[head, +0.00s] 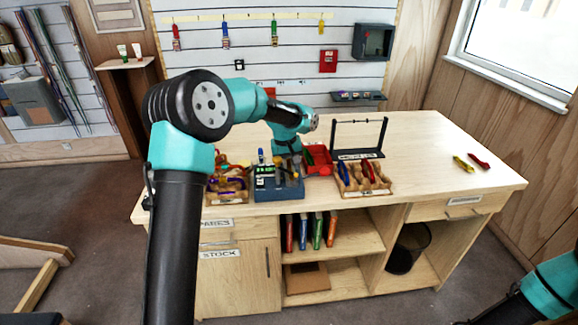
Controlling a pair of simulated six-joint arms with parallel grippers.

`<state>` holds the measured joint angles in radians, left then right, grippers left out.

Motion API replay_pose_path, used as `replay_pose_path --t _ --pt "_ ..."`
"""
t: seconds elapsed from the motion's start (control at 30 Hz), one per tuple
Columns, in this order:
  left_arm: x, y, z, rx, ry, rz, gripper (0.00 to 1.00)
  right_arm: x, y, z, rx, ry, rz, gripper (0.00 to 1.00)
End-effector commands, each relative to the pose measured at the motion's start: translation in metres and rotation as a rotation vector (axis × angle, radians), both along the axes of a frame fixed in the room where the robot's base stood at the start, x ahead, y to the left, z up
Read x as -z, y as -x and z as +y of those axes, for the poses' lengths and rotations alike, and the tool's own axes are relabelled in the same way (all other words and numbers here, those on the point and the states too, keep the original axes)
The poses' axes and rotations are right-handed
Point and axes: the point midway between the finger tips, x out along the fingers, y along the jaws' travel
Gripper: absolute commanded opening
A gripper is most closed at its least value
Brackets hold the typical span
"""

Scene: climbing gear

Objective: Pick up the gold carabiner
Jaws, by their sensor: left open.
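A small yellow-gold piece (463,163) lies on the bench top at the right, beside a red one; it is too small to tell whether it is the gold carabiner. My left arm reaches over the bench from the left. My left gripper (289,163) points down, open, above the back of a blue-grey box (278,194); its fingers are small and partly lost against the things behind. Wooden trays (364,193) hold coloured gear too small to tell apart. My right arm shows only at the bottom right corner, its gripper out of view.
A black rack (385,137) stands behind the right wooden tray. A red bin (318,158) sits by the blue-grey box. A red piece (479,161) lies beside the yellow-gold one. The bench (430,150) is largely clear at the right. Coloured gear hangs on the wall.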

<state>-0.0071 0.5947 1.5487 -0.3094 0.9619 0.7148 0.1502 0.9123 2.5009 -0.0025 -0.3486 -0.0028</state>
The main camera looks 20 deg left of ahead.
Motion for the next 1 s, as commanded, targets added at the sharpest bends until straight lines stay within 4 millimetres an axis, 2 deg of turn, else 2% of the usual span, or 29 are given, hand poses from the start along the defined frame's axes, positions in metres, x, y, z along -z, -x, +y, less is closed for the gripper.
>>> replay_pose_path --t 0.47,0.9,1.0 --pt "0.001 0.0 0.0 -0.001 0.0 0.0 0.43 0.0 0.0 0.0 0.0 0.0 0.0 0.0" --pt "0.0009 0.0001 -0.0001 -0.001 0.0 0.0 0.01 0.0 0.0 0.0 0.0 0.0 0.0 0.0" --pt "0.0009 0.0001 -0.0001 -0.001 0.0 0.0 0.0 0.0 0.0 0.0 0.0 0.0 0.0 0.0"
